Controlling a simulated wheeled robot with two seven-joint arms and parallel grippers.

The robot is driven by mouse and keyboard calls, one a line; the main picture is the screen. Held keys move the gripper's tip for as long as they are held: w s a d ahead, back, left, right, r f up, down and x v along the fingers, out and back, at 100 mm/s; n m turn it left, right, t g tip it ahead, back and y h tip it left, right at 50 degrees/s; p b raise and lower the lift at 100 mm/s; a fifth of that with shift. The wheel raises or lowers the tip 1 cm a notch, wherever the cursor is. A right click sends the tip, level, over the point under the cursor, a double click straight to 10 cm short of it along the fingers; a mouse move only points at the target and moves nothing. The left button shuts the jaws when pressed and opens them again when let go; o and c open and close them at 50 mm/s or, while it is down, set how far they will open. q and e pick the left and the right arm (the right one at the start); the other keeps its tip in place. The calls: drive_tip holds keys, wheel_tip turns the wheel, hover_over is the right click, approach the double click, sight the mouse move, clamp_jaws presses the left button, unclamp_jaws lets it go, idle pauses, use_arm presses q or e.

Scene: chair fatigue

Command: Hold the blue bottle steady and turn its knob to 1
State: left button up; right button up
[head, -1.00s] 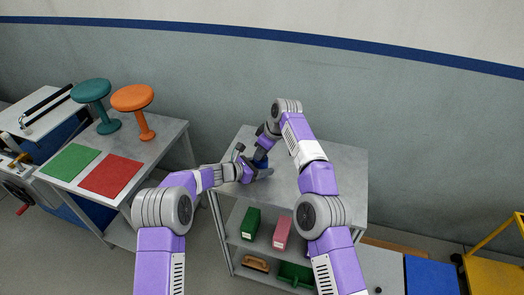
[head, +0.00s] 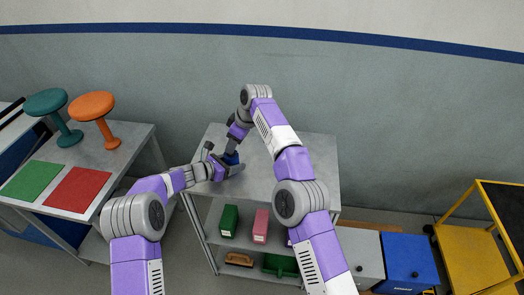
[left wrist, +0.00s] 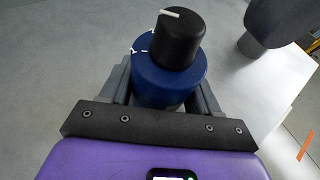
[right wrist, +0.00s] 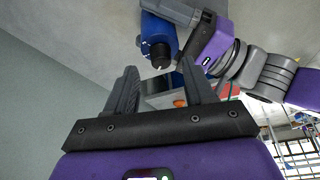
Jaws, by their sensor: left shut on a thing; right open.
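The blue bottle (left wrist: 168,76) stands upright on the grey table (head: 290,165), with a black knob (left wrist: 178,38) on top. A white pointer line shows on the knob, and white marks show on the bottle's shoulder; I cannot read numbers. My left gripper (head: 228,168) is shut around the bottle's body, one finger on each side in the left wrist view. My right gripper (right wrist: 158,78) is open and empty. In the right wrist view the knob lies beyond its fingertips, apart from them. In the head view the right gripper is above the bottle and partly hides it.
A green box (head: 229,221) and a pink box (head: 261,226) stand on the shelf below. A side table on the left holds two stools, a green mat (head: 31,181) and a red mat (head: 77,190). The tabletop right of the bottle is clear.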

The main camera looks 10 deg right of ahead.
sight(235, 155)
drive_tip(key=s+d, duration=0.6)
drive_tip(key=d, duration=0.3)
drive_tip(key=shift+s+d, duration=0.15)
drive_tip(key=shift+d, duration=0.25)
drive_tip(key=shift+f, duration=0.1)
drive_tip(key=w+a+f+n+t+y, duration=0.1)
drive_tip(key=w+a+n+y, duration=0.1)
drive_tip(key=n, duration=1)
drive_tip(key=w+a+f+n+t+y, duration=0.1)
drive_tip(key=a+n, duration=0.4)
drive_tip(key=n, duration=0.7)
drive_tip(key=w+a+f+n+t+y, duration=0.1)
drive_tip(key=w+a+n+t+y, duration=0.2)
drive_tip(key=n, duration=0.8)
drive_tip(key=shift+w+a+f+n+y, duration=0.15)
drive_tip(key=shift+w+a+n+y, duration=0.2)
drive_tip(key=shift+y, duration=0.35)
drive_tip(key=shift+d, duration=0.1)
drive_tip(key=shift+c, duration=0.5)
